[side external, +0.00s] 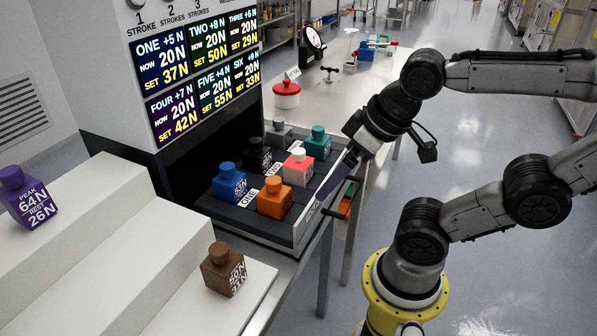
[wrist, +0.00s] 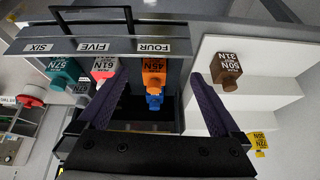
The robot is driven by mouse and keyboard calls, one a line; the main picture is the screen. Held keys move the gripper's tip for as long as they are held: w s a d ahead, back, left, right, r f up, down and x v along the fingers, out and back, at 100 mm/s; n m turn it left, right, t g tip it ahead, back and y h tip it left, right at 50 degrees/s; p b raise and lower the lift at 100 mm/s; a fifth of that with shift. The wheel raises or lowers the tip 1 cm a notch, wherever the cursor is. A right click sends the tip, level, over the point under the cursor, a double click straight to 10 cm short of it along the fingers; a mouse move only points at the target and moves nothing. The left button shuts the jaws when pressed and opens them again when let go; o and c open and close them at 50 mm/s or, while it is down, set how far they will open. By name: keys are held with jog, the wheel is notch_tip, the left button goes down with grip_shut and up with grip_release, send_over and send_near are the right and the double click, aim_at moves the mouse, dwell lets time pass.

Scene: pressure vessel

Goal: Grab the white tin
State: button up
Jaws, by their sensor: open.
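No all-white tin shows clearly. A coral-red tin with a white cap (side external: 298,168) sits in the tray of the dark drawer, between an orange tin (side external: 274,198) and a teal tin (side external: 317,141). The coral tin also shows in the wrist view (wrist: 104,68), left of the left finger. My gripper (side external: 328,190) is at the drawer's right front side, fingers pointing down. In the wrist view, its two purple fingers (wrist: 158,82) are wide apart and empty, with the orange tin beyond, between them.
Blue (side external: 230,183), black (side external: 257,153) and grey (side external: 279,133) tins also fill the tray. A brown tin (side external: 222,268) and a purple tin (side external: 27,197) stand on white steps (side external: 110,230). A red-lidded pot (side external: 286,94) stands on the bench behind. The display cabinet (side external: 190,60) overhangs the drawer's back.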

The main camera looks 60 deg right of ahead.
jog(key=w+d+r+m+g, duration=0.1)
jog(key=w+r+m, duration=0.2)
jog(key=r+m, duration=0.35)
jog(key=m+g, duration=0.5)
jog(key=m, duration=0.6)
send_over(298, 164)
jog(key=f, duration=1.1)
jog(key=shift+w+d, duration=0.1)
jog(key=shift+w, duration=0.25)
jog(key=shift+s+d+f, duration=0.1)
jog(key=shift+d+f, duration=0.1)
jog(key=shift+f, duration=1.45)
jog(key=shift+s+d+f, duration=0.1)
jog(key=shift+d+f, duration=0.1)
jog(key=shift+f, duration=1.4)
jog(key=shift+c, duration=0.3)
jog(key=shift+r, duration=0.1)
grip_shut()
